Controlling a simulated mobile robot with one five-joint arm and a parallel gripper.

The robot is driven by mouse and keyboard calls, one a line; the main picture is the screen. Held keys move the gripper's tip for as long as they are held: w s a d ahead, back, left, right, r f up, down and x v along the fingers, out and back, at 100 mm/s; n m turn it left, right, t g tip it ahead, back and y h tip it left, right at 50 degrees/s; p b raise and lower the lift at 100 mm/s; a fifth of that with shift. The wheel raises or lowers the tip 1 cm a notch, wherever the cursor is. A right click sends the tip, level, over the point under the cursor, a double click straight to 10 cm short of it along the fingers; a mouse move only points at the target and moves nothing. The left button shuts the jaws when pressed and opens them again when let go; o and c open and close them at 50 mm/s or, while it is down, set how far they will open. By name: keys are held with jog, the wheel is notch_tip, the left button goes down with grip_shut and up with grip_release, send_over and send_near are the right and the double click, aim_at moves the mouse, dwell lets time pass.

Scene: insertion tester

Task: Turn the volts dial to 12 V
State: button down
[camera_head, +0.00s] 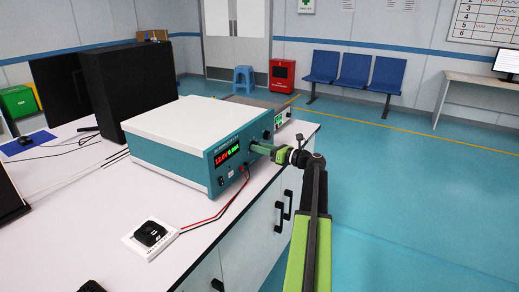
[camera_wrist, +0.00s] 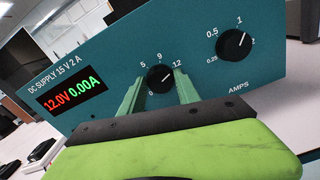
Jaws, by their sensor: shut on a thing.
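The teal power supply with a white top (camera_head: 195,128) stands on the bench. Its display (camera_head: 228,155) shows red and green digits; in the wrist view the display (camera_wrist: 72,94) reads 12.0V and 0.00A. The black volts dial (camera_wrist: 160,78) has marks 0, 5, 9 and 12 around it, and its white line points up and right, toward the 12. My gripper (camera_wrist: 160,84) has one green finger on each side of this dial and is shut on it. In the head view my gripper (camera_head: 258,149) reaches the front panel from the right and hides the dial.
The amps dial (camera_wrist: 234,44) sits to the right of the volts dial, clear of my fingers. Red and black leads run from the panel to a black device on a white plate (camera_head: 149,235). A second instrument (camera_head: 281,121) stands behind the supply. The floor at right is open.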

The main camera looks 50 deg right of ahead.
jog(key=shift+f+m, duration=0.1)
jog(key=shift+m, duration=0.6)
jog(key=c, duration=0.9)
grip_release()
jog(key=v, duration=1.7)
jog(key=shift+s, duration=0.2)
